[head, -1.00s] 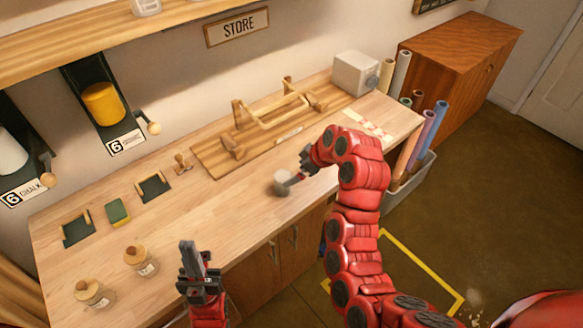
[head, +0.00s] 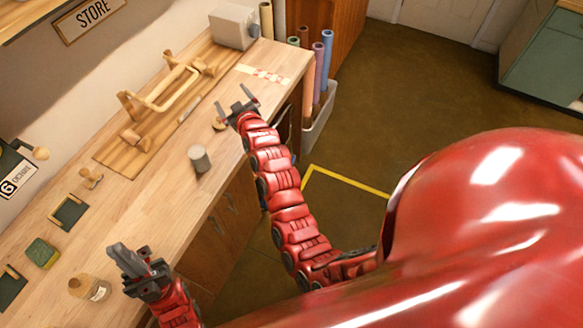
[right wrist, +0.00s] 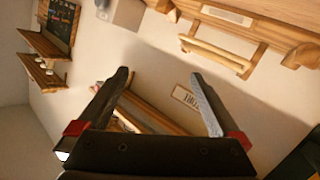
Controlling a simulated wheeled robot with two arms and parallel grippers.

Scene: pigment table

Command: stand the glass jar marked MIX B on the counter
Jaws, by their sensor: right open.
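A grey cylindrical jar (head: 200,159) stands upright on the counter (head: 160,200), near its front edge. No marking on it can be read. A second jar, of clear glass (head: 91,288), stands at the lower left; its label is too small to read. My right gripper (head: 236,100) is open and empty over the counter, beyond the grey jar and apart from it. Its two spread fingers also show in the right wrist view (right wrist: 163,88), with nothing between them. My left gripper (head: 125,255) is shut and empty at the counter's front edge, near the clear jar.
A wooden rack (head: 165,88) on a board stands at the back of the counter. A grey box (head: 233,26) is at the far end. A small round wooden piece (head: 218,125) lies near my right gripper. A green sponge (head: 42,252) is at left.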

